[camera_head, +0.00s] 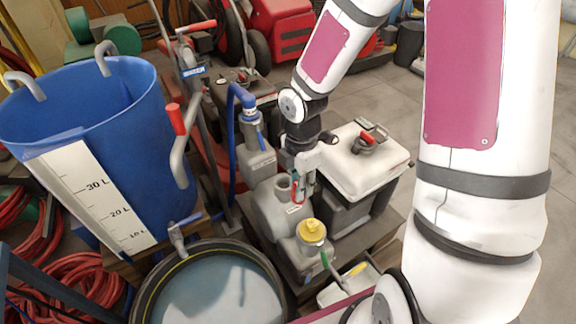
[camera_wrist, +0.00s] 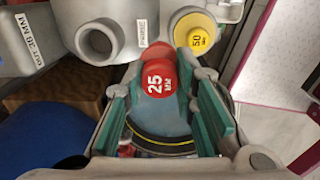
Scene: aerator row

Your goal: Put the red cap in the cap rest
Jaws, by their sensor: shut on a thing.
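The red cap, marked "25 MM" (camera_wrist: 158,80), sits between the green pads of my gripper (camera_wrist: 163,88) in the wrist view. My gripper is shut on it. In the head view my gripper (camera_head: 303,183) hangs over the grey pump housing, close to an open round neck (camera_head: 283,184); the cap is too small to make out clearly there. The same neck shows at upper left in the wrist view (camera_wrist: 97,42), beside a "PRIME" label, apart from the cap. I cannot tell for certain which thing is the cap rest.
A yellow cap (camera_head: 312,232), marked "50" in the wrist view (camera_wrist: 196,36), sits near the front of the pump. A small pale tray (camera_head: 334,293) lies at its foot. A round water tub (camera_head: 212,290), a blue bucket (camera_head: 110,130) and a white-topped box (camera_head: 358,162) stand around.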

